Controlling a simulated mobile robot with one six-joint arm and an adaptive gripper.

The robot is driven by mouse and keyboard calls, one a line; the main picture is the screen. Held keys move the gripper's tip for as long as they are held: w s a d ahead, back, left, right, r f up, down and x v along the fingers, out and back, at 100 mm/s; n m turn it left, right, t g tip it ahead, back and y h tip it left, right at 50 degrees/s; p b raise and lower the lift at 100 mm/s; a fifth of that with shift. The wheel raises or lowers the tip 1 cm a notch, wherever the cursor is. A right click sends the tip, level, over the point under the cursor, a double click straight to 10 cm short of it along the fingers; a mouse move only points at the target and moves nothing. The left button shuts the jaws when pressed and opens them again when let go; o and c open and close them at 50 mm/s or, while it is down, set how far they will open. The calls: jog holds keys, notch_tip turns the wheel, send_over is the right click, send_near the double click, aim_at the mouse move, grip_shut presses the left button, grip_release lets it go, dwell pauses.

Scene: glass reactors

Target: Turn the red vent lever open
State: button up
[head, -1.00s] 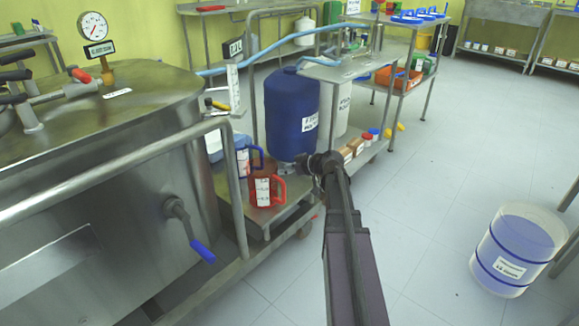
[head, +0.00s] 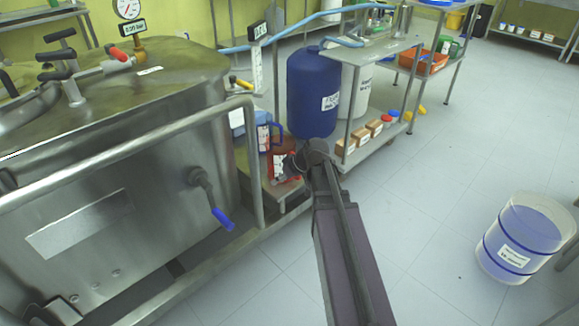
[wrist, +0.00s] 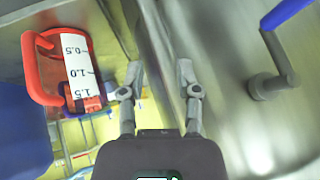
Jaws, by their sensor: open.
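The red-tipped lever (head: 118,54) is on top of the steel reactor (head: 165,90), at the upper left of the head view, beside the pressure gauge. It is not seen in the wrist view. My gripper (wrist: 160,75) is open and empty in the wrist view, its two fingers apart. In the head view my gripper (head: 297,162) is in front of the red jug, to the right of the reactor and well away from the red lever. Its fingers are hard to make out there.
A blue-handled lever (head: 222,218) hangs on the reactor's side and also shows in the wrist view (wrist: 288,12). A steel rail (head: 110,150) runs along the reactor. A red jug (wrist: 40,80) and a blue drum (head: 312,100) stand beyond. Open floor lies right, with a clear tub (head: 525,240).

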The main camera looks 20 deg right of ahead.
jog(key=s+a+r+m+g+h+p, duration=0.1)
jog(key=s+a+m+g+h+p, duration=0.1)
jog(key=s, duration=0.5)
jog(key=s+a+r+m+g+h+p, duration=0.2)
jog(key=s+a+h+p, duration=0.1)
jog(key=s+a, duration=0.3)
jog(key=shift+s+g+h+p, duration=0.4)
jog(key=shift+s+p, duration=0.3)
jog(key=shift+s, duration=0.05)
jog(key=shift+r, duration=0.1)
